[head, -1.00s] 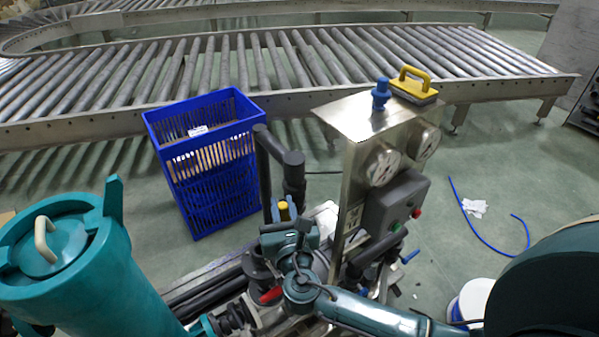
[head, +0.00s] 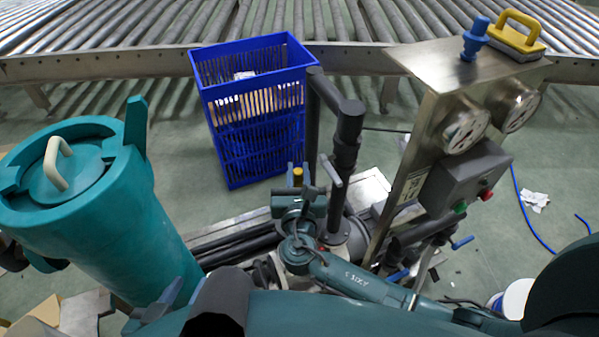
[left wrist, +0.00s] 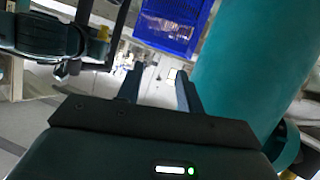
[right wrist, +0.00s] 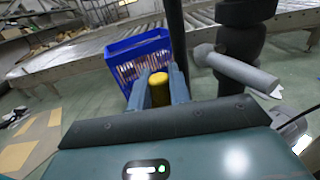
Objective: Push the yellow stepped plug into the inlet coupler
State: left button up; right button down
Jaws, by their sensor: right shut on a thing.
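The yellow stepped plug (head: 298,174) shows as a small yellow end between the fingers of my right gripper (head: 298,178). In the right wrist view the plug (right wrist: 158,90) stands between the two shut fingers; its lower part is hidden. In the left wrist view a yellow piece (left wrist: 99,47) shows beside the right gripper. My left gripper (head: 162,304) is low at the left, beside the teal canister; in its own view its fingers (left wrist: 157,88) are apart with nothing between them. I cannot pick out the inlet coupler with certainty among the dark pipes.
A dark upright pipe (head: 345,150) with a side handle stands just right of my right gripper. A steel gauge panel (head: 410,170) is further right. A blue crate (head: 252,120) stands behind, and a large teal canister (head: 130,220) at left. A roller conveyor (head: 130,65) crosses the back.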

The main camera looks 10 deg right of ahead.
aim_at(298, 184)
pick_arm(q)
jog(key=shift+s+r, duration=0.1)
pick_arm(e)
jog(key=shift+f+b, duration=0.3)
jog(key=shift+f, duration=0.25)
notch_tip(298, 184, down, 3)
jog(key=shift+r+b, duration=0.2)
jog(key=shift+b, duration=0.85)
jog(key=shift+f+b, duration=0.7)
jog(key=shift+f, duration=0.15)
pick_arm(q)
jog(key=shift+s+a+r+t, duration=0.25)
jog(key=shift+s+a+t, duration=0.15)
jog(key=shift+a+t, duration=0.4)
pick_arm(e)
jog(key=shift+f, duration=0.25)
pick_arm(q)
jog(key=shift+d, duration=0.15)
jog(key=shift+r, duration=0.35)
pick_arm(e)
jog(key=shift+r, duration=0.1)
pick_arm(q)
jog(key=shift+f, duration=0.1)
